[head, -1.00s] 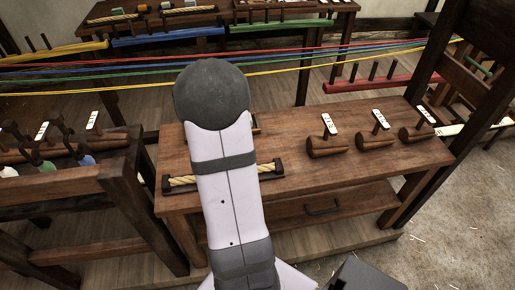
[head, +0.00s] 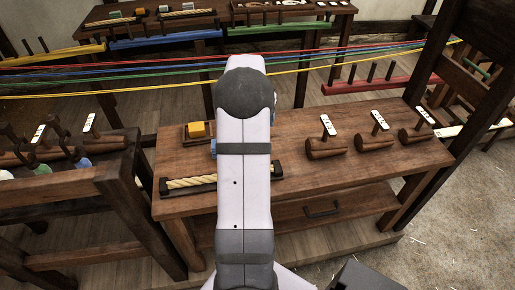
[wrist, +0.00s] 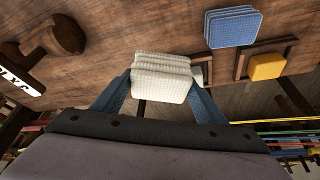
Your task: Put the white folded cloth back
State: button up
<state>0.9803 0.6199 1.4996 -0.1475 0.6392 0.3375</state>
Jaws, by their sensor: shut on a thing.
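The white folded cloth (wrist: 160,77) is a ribbed, layered pad in the middle of the wrist view. My gripper (wrist: 158,88) is shut on it, with one blue finger at each side. The cloth appears near the edge of the wooden bench (wrist: 110,35); its height above the bench is hard to tell. A blue folded cloth (wrist: 234,27) lies on the bench to its right. In the head view my own arm hides the gripper and the white cloth.
A yellow block (wrist: 266,67) sits in a small wooden tray, also showing left of my arm in the head view (head: 197,129). A rope piece (head: 190,182) lies in a holder. Wooden mallets (head: 326,147) stand right. Coloured strands (head: 330,60) stretch behind the bench.

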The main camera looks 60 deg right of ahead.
jog(key=shift+f+p, duration=1.1)
jog(key=shift+f, duration=3.9)
jog(key=shift+f, duration=0.2)
jog(key=o, duration=1.1)
jog(key=shift+r, duration=0.1)
jog(key=shift+r, duration=0.2)
jog(key=b+v, duration=0.2)
jog(key=v, duration=1)
